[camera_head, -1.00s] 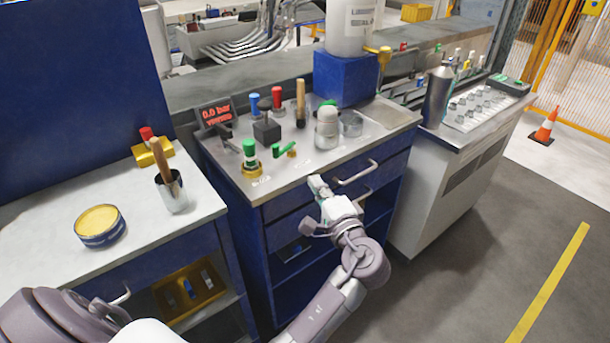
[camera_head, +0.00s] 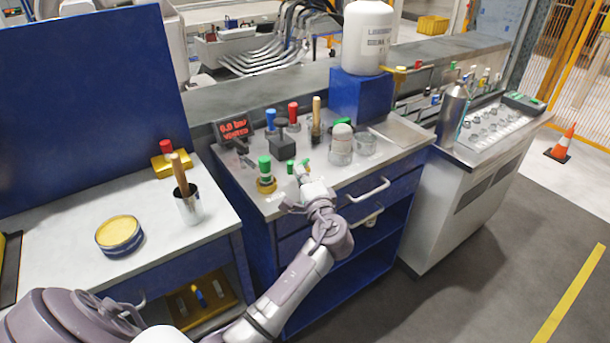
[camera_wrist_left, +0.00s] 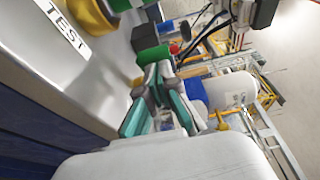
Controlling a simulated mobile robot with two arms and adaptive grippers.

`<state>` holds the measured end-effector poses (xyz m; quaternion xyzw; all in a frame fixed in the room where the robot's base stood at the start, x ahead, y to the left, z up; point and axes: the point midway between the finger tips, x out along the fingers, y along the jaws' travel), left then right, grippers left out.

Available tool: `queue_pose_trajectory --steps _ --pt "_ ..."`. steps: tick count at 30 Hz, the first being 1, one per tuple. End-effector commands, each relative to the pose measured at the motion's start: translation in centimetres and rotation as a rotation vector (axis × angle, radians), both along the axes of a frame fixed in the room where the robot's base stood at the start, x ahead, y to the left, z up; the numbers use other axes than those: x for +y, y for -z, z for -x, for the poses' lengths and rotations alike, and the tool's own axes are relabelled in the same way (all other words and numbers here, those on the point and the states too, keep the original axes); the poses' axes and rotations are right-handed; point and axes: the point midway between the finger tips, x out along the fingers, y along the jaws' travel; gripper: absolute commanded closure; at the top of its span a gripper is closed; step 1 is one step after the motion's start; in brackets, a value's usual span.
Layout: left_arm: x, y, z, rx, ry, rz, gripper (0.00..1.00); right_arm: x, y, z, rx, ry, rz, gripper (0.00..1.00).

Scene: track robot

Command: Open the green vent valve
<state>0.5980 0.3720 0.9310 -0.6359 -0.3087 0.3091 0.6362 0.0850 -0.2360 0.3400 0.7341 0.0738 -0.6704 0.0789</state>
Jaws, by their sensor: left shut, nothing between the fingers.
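The green vent valve's lever (camera_head: 291,167) shows as small green parts on the blue cabinet's top, partly hidden by my left gripper (camera_head: 302,172). In the left wrist view a green handle end (camera_wrist_left: 153,55) lies right at the tips of the shut left gripper (camera_wrist_left: 157,72). The fingers look against it or very close; I cannot tell if they touch. Nothing is between the fingers. A separate green-capped fitting on a brass base (camera_head: 265,172) stands upright to the left. My right gripper is not in view.
A display reading 0.0 bar (camera_head: 233,129) stands behind. Blue, red and wooden-handled tools (camera_head: 294,115), a dark block (camera_head: 282,145) and a glass jar (camera_head: 340,145) crowd the top. A TEST label (camera_wrist_left: 65,27) shows close by. A drawer handle (camera_head: 370,190) protrudes in front.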

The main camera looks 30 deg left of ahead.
Motion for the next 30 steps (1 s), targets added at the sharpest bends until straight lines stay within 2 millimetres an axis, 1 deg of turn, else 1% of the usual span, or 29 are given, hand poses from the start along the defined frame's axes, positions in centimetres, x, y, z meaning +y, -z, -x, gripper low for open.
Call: queue_pose_trajectory --steps 5,7,12,15,20,30 --pt "0.0 0.0 0.0 0.000 0.001 0.000 1.00 -0.1 0.0 0.0 0.000 0.000 0.001 0.60" --pt "0.2 -0.1 0.1 0.002 0.018 -0.001 1.00 -0.1 -0.3 0.0 0.000 0.000 0.001 0.60" --pt "1.3 -0.3 0.6 0.005 0.138 -0.004 1.00 -0.1 -1.7 -0.1 -0.001 0.000 0.001 0.60" --pt "1.8 -0.2 0.7 0.003 0.205 -0.003 1.00 -0.1 -2.2 -0.1 -0.001 0.001 0.001 0.60" --pt "2.7 0.0 0.7 -0.002 0.232 0.001 1.00 -0.1 -1.9 -0.1 -0.001 0.001 0.001 0.60" --pt "2.7 0.0 0.7 -0.001 0.231 0.001 1.00 0.0 -1.9 -0.1 -0.001 0.002 0.000 0.60"
